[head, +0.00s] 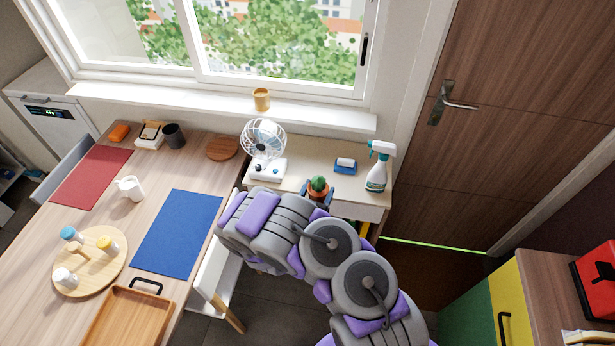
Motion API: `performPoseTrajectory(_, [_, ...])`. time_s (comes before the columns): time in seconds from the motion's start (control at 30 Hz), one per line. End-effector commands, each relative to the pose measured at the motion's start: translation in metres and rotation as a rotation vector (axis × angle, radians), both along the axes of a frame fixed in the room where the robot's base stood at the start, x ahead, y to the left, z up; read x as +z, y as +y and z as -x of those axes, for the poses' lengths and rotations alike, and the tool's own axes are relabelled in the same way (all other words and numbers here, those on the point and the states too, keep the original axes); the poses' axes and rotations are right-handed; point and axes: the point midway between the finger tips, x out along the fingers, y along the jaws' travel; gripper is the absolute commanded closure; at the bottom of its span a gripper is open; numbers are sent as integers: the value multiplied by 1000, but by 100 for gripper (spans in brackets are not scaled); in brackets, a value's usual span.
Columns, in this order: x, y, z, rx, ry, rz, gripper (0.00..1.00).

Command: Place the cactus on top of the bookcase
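A small green cactus (319,184) in a terracotta pot shows at the front edge of the low bookcase (305,172), which has a light wooden top. I cannot tell whether the pot rests on that top or is held at its edge. My gripper (318,193) is at the pot, with dark finger parts on its left and right sides. My arm hides the lower pot and most of the gripper. I cannot tell whether the fingers press on the pot.
A white fan (264,145), a small blue-and-white item (346,165) and a spray bottle (378,167) stand on the bookcase top. The wooden table (110,215) is at left, a closed door (510,110) at right.

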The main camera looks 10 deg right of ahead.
Motion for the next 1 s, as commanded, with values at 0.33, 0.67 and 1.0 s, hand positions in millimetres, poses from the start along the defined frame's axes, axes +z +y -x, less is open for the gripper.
performPoseTrajectory(0.33, [-10,28,-81,0,-4,-1,62])
performPoseTrajectory(0.67, [-10,38,-122,2,-5,1,62])
performPoseTrajectory(1.0, [-47,41,-121,3,2,4,62])
